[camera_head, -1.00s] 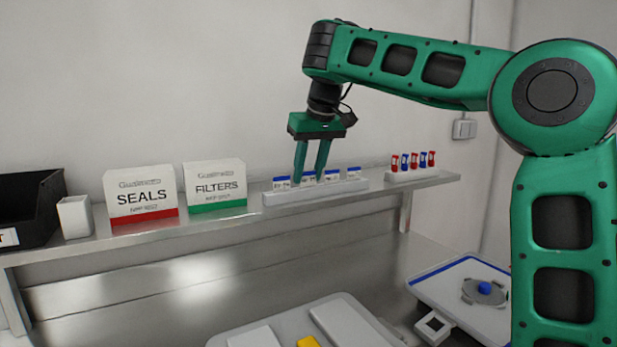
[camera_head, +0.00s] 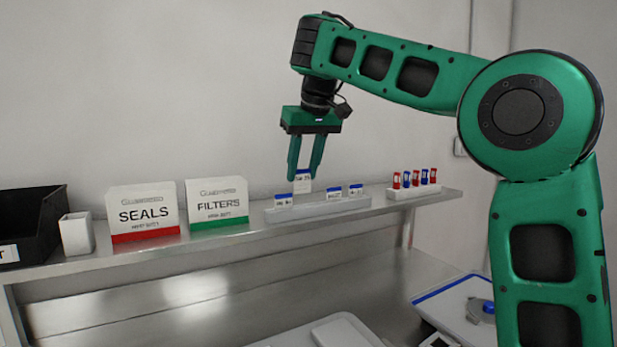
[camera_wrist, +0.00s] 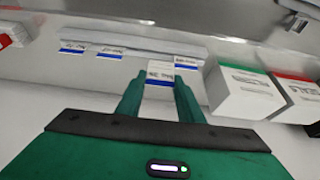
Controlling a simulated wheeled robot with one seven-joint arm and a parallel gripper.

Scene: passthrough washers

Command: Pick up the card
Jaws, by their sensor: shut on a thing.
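A small white card with a blue top edge (camera_head: 303,182) is between the fingertips of my gripper (camera_head: 303,175), which is shut on it. The card is raised above the white card holder (camera_head: 272,217) on the shelf. In the wrist view the card (camera_wrist: 160,73) shows printed text and a blue edge between my green fingers (camera_wrist: 159,88). Other cards of the same kind (camera_head: 334,194) stand in the holder, to the left and right of the held one. The text on the cards is too small to read surely.
The metal shelf (camera_head: 150,248) also carries the SEALS box (camera_head: 142,212), the FILTERS box (camera_head: 217,204), a white cup (camera_head: 76,233), a black bin (camera_head: 30,222) and a rack of red and blue items (camera_head: 414,185). A white tray (camera_head: 340,333) lies below. The air above the shelf is clear.

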